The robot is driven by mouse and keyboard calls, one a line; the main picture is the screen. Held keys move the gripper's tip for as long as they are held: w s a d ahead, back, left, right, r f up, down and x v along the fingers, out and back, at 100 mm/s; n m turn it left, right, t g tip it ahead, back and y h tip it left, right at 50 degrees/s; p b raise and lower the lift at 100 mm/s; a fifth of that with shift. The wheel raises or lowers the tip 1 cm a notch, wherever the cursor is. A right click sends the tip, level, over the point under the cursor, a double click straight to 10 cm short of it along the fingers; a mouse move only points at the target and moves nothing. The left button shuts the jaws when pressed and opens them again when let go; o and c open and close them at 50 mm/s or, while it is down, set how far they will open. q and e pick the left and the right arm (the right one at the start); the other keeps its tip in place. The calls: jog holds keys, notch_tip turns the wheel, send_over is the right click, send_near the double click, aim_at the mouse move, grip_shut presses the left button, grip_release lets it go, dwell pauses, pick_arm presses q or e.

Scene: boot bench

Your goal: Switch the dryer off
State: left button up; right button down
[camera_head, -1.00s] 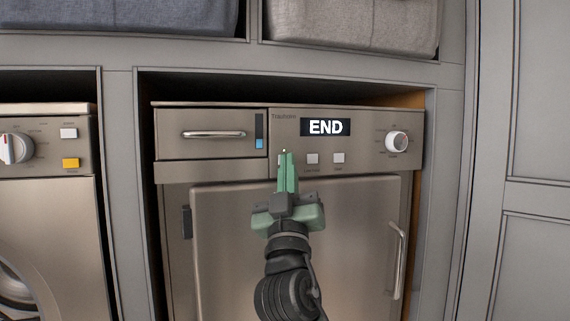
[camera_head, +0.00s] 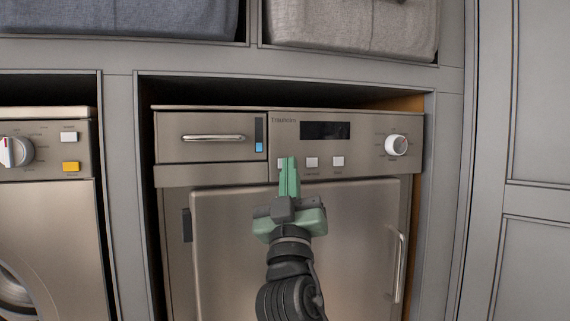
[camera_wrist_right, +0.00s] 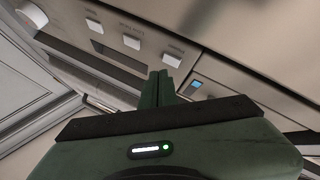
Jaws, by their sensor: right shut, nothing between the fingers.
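The dryer (camera_head: 300,250) is the steel machine in the middle bay, its door closed. Its display (camera_head: 325,131) is dark. Three pale square buttons sit below: the left button (camera_head: 282,163), partly hidden by my fingers, the middle button (camera_head: 312,162) and the right button (camera_head: 338,161). A white round dial (camera_head: 396,145) is at the panel's right. My right gripper (camera_head: 289,160) is shut and empty, its tips in front of the left button; touching or apart, I cannot tell. The right wrist view shows the closed fingers (camera_wrist_right: 157,78) just below the left button (camera_wrist_right: 172,61). My left gripper is out of view.
A second machine with a dial (camera_head: 15,150) and a yellow button (camera_head: 71,163) stands in the left bay. Fabric bins (camera_head: 350,25) sit on the shelf above. The dryer's door handle (camera_head: 399,265) sticks out at the right. Grey panelling (camera_head: 535,120) stands at the far right.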

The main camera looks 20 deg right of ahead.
jog(key=shift+s, duration=0.2)
jog(key=s+p, duration=0.1)
jog(key=s, duration=0.4)
jog(key=shift+s+d, duration=0.1)
jog(key=shift+s, duration=0.3)
